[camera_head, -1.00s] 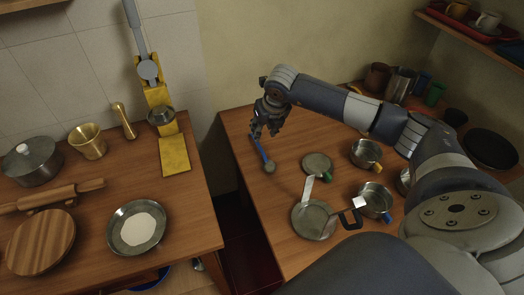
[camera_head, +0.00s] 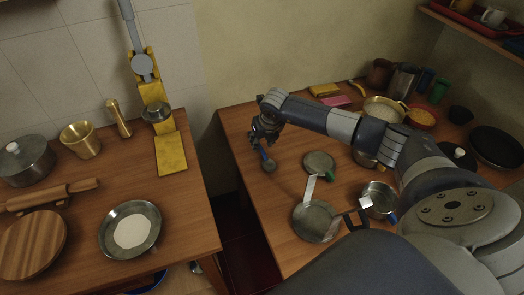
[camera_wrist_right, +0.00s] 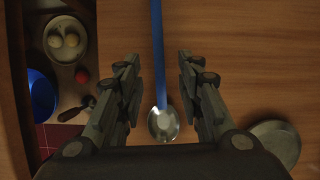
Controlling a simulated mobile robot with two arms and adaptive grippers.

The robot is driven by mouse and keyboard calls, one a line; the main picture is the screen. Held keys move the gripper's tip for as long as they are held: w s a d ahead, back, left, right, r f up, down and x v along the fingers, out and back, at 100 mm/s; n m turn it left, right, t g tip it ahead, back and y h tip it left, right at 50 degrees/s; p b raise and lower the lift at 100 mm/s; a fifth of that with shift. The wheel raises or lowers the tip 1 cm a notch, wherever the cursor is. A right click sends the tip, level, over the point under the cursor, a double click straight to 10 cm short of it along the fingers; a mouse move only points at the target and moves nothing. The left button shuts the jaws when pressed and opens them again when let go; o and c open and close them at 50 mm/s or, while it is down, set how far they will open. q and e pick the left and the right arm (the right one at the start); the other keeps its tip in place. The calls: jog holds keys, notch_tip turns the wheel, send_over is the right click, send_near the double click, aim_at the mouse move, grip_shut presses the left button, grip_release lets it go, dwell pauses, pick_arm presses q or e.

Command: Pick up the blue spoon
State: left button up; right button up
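The blue spoon (camera_head: 264,154) lies on the right wooden table near its left edge, with its round metal bowl toward the front. In the right wrist view its blue handle (camera_wrist_right: 159,50) runs up the middle, with the bowl at the lower end. My right gripper (camera_head: 262,137) is low over the handle. In the wrist view the right gripper (camera_wrist_right: 157,75) is open, one finger on each side of the spoon and a gap on both sides. In the head view the gripper hides part of the handle. My left gripper is not in view.
A flat pan (camera_head: 315,222), a small lid (camera_head: 319,162) and a metal pot (camera_head: 378,198) stand to the right of the spoon. A gap separates this table from the left table (camera_head: 185,215). Bare wood surrounds the spoon.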

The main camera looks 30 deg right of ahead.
aim_at(260, 147)
jog(key=shift+x, duration=1.7)
jog(key=shift+s, duration=0.15)
grip_shut()
jog(key=shift+r, duration=0.15)
